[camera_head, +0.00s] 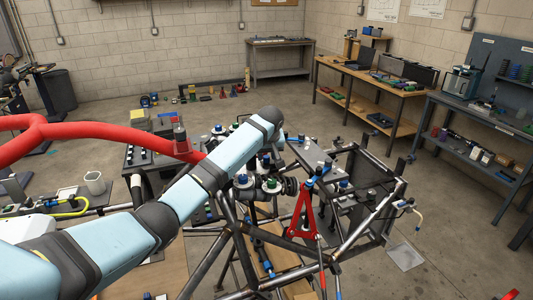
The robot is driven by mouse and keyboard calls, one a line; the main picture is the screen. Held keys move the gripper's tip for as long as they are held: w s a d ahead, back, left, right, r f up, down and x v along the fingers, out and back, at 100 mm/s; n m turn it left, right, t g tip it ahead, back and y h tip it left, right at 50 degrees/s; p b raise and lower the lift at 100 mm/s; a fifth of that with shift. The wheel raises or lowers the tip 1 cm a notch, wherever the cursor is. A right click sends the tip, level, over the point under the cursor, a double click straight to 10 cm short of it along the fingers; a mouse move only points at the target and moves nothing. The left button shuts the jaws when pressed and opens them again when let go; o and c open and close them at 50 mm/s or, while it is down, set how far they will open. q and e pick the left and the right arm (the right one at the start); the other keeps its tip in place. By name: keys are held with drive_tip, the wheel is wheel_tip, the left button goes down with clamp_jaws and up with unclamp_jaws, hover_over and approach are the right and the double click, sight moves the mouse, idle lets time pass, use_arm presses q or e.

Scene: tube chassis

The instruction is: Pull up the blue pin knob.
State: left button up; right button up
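My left arm reaches in from the left, light blue with dark joints, and its far end is over the black tube chassis (215,250). A dark part (290,185) below the arm's end may be my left gripper; its fingers are too small and cluttered to make out. I cannot tell which is the pin knob. The arm hides part of the chassis. My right gripper is not in view.
A red curved tube (90,130) crosses the left side. A red triangular bracket (303,212) stands on the chassis. Workbenches (375,100) line the right and back walls. Small parts lie on the floor at the back. Open floor (450,235) is at the right.

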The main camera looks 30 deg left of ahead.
use_arm(q)
drive_tip(key=shift+w+a+f, duration=0.1)
drive_tip(key=shift+w+f, duration=0.05)
drive_tip(key=shift+f, duration=0.3)
drive_tip(key=shift+c, duration=0.3)
clamp_jaws()
drive_tip(key=shift+w+r, duration=0.1)
drive_tip(key=shift+r, duration=0.85)
drive_tip(key=shift+o, duration=0.3)
unclamp_jaws()
drive_tip(key=shift+r, duration=0.1)
